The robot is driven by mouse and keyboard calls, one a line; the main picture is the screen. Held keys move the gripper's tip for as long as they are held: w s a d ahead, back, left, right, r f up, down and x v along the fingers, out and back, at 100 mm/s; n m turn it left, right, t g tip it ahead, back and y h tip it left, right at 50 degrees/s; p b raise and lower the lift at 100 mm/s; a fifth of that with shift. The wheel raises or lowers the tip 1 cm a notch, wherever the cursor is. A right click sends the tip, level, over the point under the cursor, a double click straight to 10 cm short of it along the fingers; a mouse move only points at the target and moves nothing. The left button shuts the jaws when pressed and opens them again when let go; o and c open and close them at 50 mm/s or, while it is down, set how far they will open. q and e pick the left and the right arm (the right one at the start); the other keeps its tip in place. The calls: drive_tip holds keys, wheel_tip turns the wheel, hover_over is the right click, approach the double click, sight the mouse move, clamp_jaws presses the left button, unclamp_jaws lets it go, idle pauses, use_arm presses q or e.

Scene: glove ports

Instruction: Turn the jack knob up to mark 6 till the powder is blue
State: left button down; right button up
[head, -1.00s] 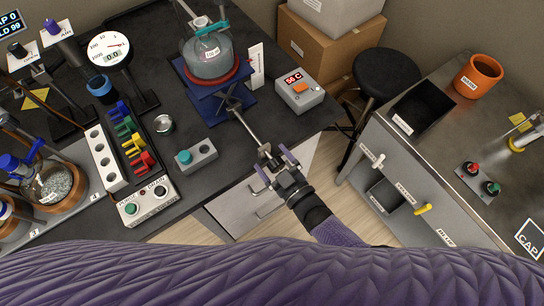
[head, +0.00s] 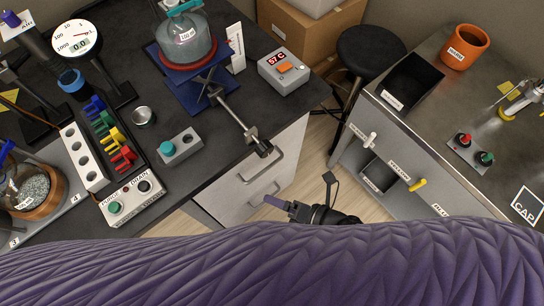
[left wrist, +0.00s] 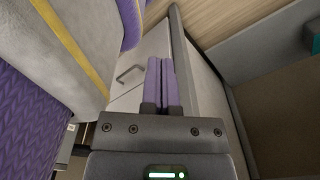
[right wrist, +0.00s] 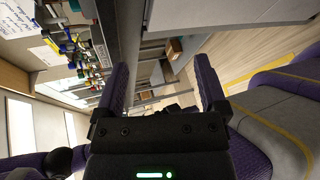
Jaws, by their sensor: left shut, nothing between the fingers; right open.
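The blue jack (head: 190,95) stands on the black bench, with a red ring and a glass flask (head: 187,45) on top. The flask's contents look grey; I see no blue in them. The jack's rod ends in a dark metal knob (head: 262,147) at the bench's front edge. A white scale card (head: 235,48) stands beside the jack; its marks are too small to read.
A grey box with a red temperature display (head: 285,70) sits right of the card. A drawer front (head: 255,180) with handles lies under the bench edge. A black stool (head: 370,52) and a steel counter (head: 440,110) stand to the right, with floor between.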

wheel_tip(320, 180, down, 6)
drive_tip(key=d+n+h+b, duration=0.2)
drive_tip(key=n+b, duration=0.1)
drive_tip(key=n, duration=0.9)
drive_tip(key=n+t+b, duration=0.7)
drive_tip(key=n+b, duration=0.2)
drive_tip(key=n, duration=2.5)
approach(268, 153)
drive_tip(key=x, duration=0.3)
drive_tip(key=shift+y, duration=0.3)
drive_tip(key=b+x, duration=0.1)
drive_tip(key=x, duration=0.7)
drive_tip(key=shift+w+f, duration=0.1)
drive_tip(key=shift+w, duration=0.2)
drive_tip(key=shift+w+a, duration=0.35)
drive_tip(key=shift+w, duration=0.1)
use_arm(q)
drive_tip(key=s+a+f, duration=0.1)
drive_tip(key=s+f, duration=0.1)
drive_tip(key=f, duration=0.6)
drive_tip(key=s+a+f+g, duration=0.1)
drive_tip(key=a+f, duration=0.1)
drive_tip(key=f, duration=0.6)
drive_tip(key=shift+s+a+y, duration=0.3)
drive_tip(key=shift+s+y, duration=0.05)
drive_tip(key=shift+y, duration=0.05)
use_arm(e)
drive_tip(key=shift+c, duration=0.3)
